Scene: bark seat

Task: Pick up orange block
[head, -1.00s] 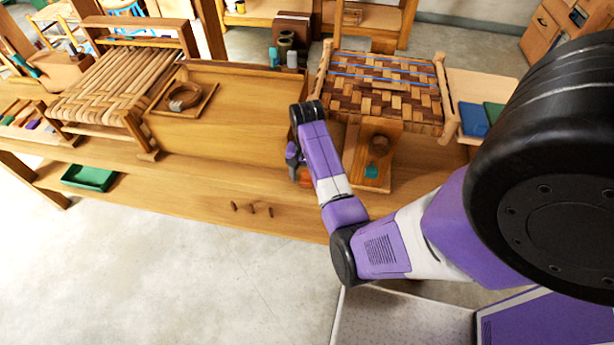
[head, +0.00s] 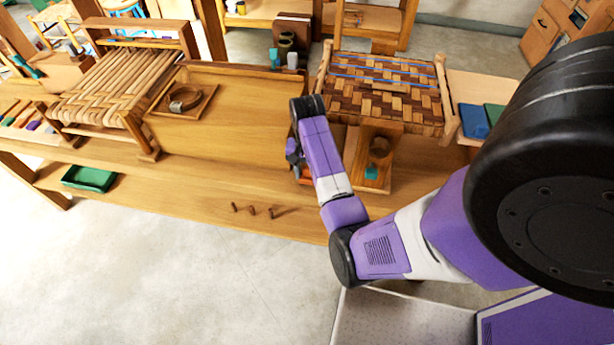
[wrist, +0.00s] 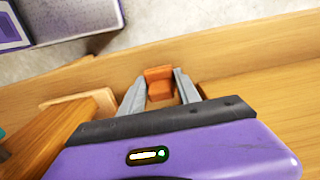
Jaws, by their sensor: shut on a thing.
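The orange block (wrist: 159,83) sits between the two grey fingers of my gripper (wrist: 159,76) in the wrist view, with a finger along each side of it. My gripper is shut on it. In the head view, my gripper (head: 294,157) is over the front part of the wooden bench (head: 210,180), and my forearm covers most of it. Only a bit of orange shows beside the arm there. I cannot tell whether the block is touching the bench.
A wooden tray with a teal piece (head: 371,172) stands just right of my arm. A woven seat (head: 385,90) is behind it. A raised wooden board (head: 240,115) lies to the left. Several small pegs (head: 252,211) stand near the bench's front edge. A green tray (head: 90,178) is at far left.

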